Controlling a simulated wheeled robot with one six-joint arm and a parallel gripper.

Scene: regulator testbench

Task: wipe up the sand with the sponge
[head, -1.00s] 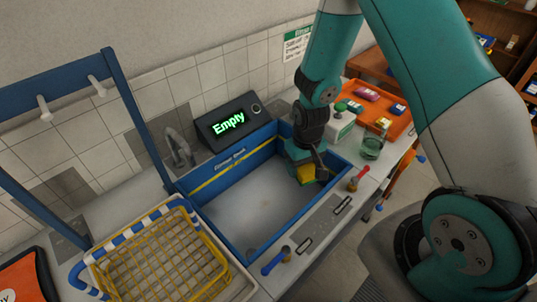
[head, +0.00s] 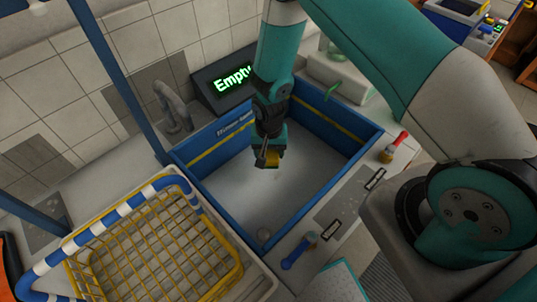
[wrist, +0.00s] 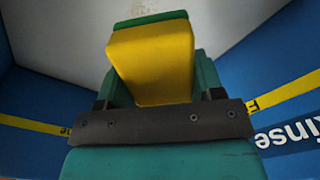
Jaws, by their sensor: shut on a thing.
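My gripper (head: 268,150) is shut on the yellow and green sponge (wrist: 155,62). The sponge also shows in the head view (head: 273,159) as a small yellow block under the jaws. My gripper holds it over the blue-walled rinse basin (head: 323,119), inside the walls. The grey basin floor (head: 238,193) shows pale, faintly mottled areas, but I cannot clearly pick out sand. I cannot tell whether the sponge touches the floor. My arm hides part of the back of the basin.
A yellow wire basket (head: 155,250) with a blue and white rim stands left of the basin. A tap (head: 172,105) and a display reading "Empty" (head: 226,81) are behind. A red-handled brush (head: 393,147) and a blue-handled brush (head: 299,251) lie on the right-hand ledge.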

